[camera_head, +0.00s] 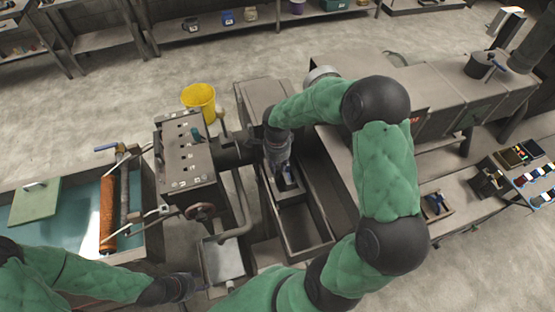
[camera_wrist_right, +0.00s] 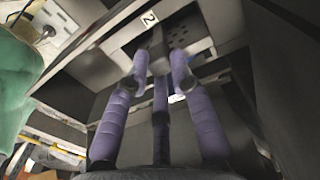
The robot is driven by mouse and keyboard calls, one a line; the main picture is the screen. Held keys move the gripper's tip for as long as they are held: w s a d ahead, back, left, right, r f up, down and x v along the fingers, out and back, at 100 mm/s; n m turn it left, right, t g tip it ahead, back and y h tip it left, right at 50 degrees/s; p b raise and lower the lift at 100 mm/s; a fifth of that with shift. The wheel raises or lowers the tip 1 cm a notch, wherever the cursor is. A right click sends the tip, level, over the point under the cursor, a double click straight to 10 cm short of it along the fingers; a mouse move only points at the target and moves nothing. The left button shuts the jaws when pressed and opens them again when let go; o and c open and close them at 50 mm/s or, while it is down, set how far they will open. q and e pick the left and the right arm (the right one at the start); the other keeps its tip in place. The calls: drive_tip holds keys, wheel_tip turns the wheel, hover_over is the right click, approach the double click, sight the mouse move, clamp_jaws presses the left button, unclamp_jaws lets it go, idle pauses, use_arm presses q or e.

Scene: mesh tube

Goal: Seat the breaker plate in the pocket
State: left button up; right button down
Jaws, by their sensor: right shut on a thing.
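My right gripper (camera_head: 283,172) points down over the long open trough in the middle of the head view. In the right wrist view, its purple fingers (camera_wrist_right: 160,65) close on a narrow grey piece (camera_wrist_right: 156,42). I cannot tell whether this piece is part of the breaker plate. A dark surface with small holes (camera_wrist_right: 186,36) lies just beyond the fingertips, beside a label "2". I cannot make out the pocket with certainty. My left gripper (camera_head: 192,287) is low at the bottom of the head view, apart from the trough; its fingers are too small to read.
The open trough (camera_head: 300,225) lies below my right gripper. A grey machine block with a handwheel (camera_head: 200,211) stands to its left, with a water tank (camera_head: 75,215) farther left. A bench with small trays (camera_head: 520,153) is at right.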

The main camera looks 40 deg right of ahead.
idle(0.3)
drive_tip(key=c, duration=1.4)
unclamp_jaws()
drive_tip(key=shift+f, duration=0.1)
drive_tip(key=shift+c, duration=0.2)
drive_tip(key=o, duration=0.4)
wheel_tip(320, 180, up, 12)
drive_tip(key=shift+a+r+b, duration=0.1)
drive_tip(key=shift+r+b, duration=0.1)
drive_tip(key=shift+b, duration=0.35)
drive_tip(key=shift+s+f, duration=0.1)
drive_tip(key=shift+f, duration=0.05)
